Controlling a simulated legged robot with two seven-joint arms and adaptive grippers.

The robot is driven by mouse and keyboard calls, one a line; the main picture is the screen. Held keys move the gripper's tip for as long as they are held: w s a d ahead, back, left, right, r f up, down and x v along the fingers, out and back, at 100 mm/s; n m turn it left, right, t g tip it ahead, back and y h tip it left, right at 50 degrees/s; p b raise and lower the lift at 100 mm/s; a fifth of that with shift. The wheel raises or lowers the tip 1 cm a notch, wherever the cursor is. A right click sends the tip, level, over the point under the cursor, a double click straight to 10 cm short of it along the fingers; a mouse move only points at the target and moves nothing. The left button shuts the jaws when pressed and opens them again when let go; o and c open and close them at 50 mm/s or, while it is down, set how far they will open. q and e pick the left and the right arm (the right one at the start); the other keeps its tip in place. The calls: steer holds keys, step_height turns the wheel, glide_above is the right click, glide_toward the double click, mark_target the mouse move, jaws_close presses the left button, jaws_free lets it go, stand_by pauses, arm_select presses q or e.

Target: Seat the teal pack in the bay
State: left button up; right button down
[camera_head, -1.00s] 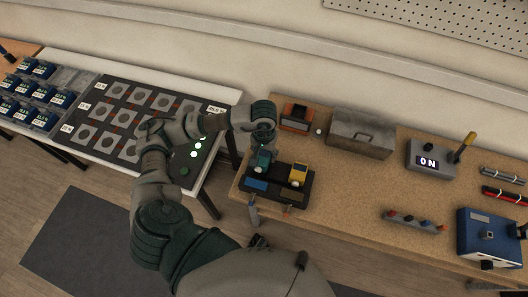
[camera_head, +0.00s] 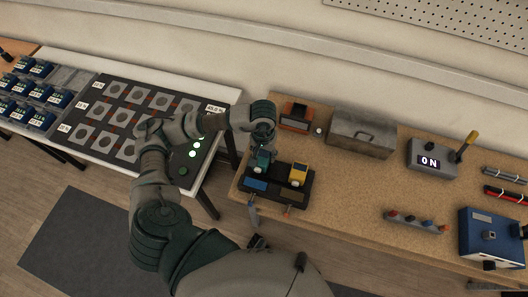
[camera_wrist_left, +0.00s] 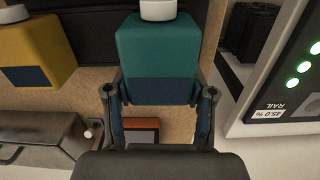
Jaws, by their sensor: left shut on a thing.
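The teal pack (camera_head: 261,160) is at the left part of the black holder (camera_head: 292,200) on the cork-topped bench. It also shows in the left wrist view (camera_wrist_left: 158,52), with a dark blue lower band and a white knob on top. My left gripper (camera_head: 262,148) is shut on it, with a finger on each side in the wrist view (camera_wrist_left: 159,96). The gripper hides part of the pack, and I cannot tell whether the pack rests in the holder or just above it. My right gripper is not in view.
A yellow pack (camera_head: 299,173) stands in the holder, right of the teal one. An orange-and-black device (camera_head: 296,116) and a grey metal box (camera_head: 360,133) stand behind. A panel with green lights (camera_head: 192,154) is on the left table.

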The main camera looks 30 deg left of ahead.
arm_select(q)
steer(key=shift+f, duration=0.3)
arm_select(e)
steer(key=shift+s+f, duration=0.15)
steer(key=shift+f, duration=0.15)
arm_select(q)
steer(key=shift+r, duration=0.15)
steer(key=shift+r, duration=0.4)
steer(key=shift+d+b, duration=0.2)
steer(key=shift+b, duration=0.25)
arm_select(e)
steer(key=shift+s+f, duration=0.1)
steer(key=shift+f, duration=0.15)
arm_select(q)
steer(key=shift+b, duration=0.5)
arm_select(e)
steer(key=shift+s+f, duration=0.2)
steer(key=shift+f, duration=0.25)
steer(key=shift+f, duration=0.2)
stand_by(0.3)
